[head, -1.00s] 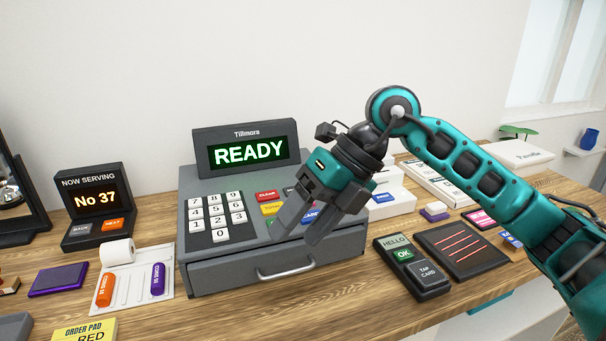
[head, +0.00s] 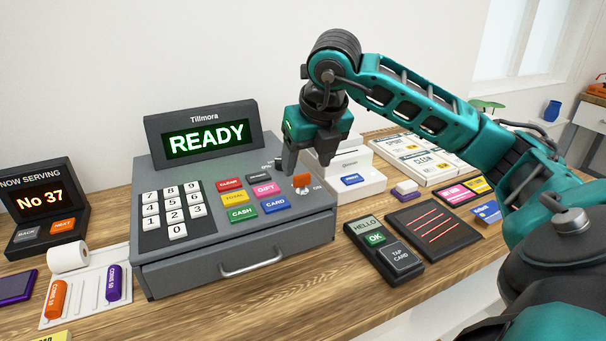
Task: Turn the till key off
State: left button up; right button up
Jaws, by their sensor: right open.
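The grey till (head: 228,215) stands on the wooden counter, and its screen (head: 206,139) reads READY in green. The orange till key (head: 302,180) sits at the right end of the till's top, with small lettering around it; a mark to its right looks like ON. My right gripper (head: 306,162) is above and just behind the key, pointing down. Its two dark fingers are apart with nothing between them. I cannot tell if a finger touches the key. My left gripper is not in view.
Coloured till buttons (head: 241,213) lie left of the key. A white printer (head: 362,166) stands close right of the gripper. A card reader (head: 384,249) and dark mat (head: 435,231) lie in front right. A number display (head: 42,203) stands left.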

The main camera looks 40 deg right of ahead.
aim_at(303, 175)
jog(key=shift+x, duration=2.15)
jog(key=shift+c, duration=0.2)
jog(key=c, duration=1)
